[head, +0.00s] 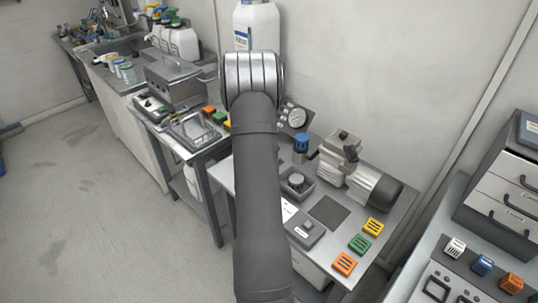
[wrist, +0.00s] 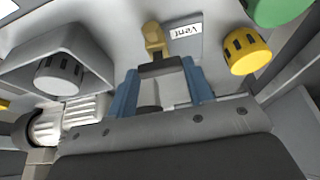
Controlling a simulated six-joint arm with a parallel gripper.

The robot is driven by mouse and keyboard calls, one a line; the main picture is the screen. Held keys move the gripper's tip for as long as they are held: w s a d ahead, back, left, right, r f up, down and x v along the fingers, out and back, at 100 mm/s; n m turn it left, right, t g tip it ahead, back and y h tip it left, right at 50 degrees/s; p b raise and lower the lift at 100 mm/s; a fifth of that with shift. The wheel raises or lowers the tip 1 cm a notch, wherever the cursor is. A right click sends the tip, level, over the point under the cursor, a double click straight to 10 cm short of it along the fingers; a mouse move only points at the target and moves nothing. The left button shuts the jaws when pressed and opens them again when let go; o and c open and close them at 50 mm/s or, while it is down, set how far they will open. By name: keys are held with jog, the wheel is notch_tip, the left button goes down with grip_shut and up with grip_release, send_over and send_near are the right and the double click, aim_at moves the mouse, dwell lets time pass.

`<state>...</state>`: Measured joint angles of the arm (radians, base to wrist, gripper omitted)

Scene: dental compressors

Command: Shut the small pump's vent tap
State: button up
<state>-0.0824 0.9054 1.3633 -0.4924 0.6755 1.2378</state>
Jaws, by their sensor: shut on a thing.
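In the wrist view the vent tap (wrist: 154,36) shows as a small brass piece beside a white label reading "Vent" (wrist: 184,31). A dark bar (wrist: 160,67) lies just below the brass piece, between the blue fingertips of my gripper (wrist: 160,70). My gripper is shut on this dark bar, which looks like the tap's handle. Its exact join to the brass is hard to see. In the head view my arm hides my gripper and the tap. A pump with a dark motor end (head: 362,175) stands on the bench to the right of my arm.
In the wrist view a grey knob (wrist: 58,75) sits in a recess at left, and a yellow slotted knob (wrist: 246,51) and green one (wrist: 275,10) at right. A blue-capped part (head: 301,142) and coloured blocks (head: 360,244) stand on the bench.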

dwell(0.3)
jog(key=o, duration=1)
jog(key=v, duration=1.7)
jog(key=shift+s+r, duration=0.15)
jog(key=shift+s, duration=0.05)
jog(key=shift+a, duration=0.1)
jog(key=x, duration=1.7)
jog(key=shift+w, duration=0.2)
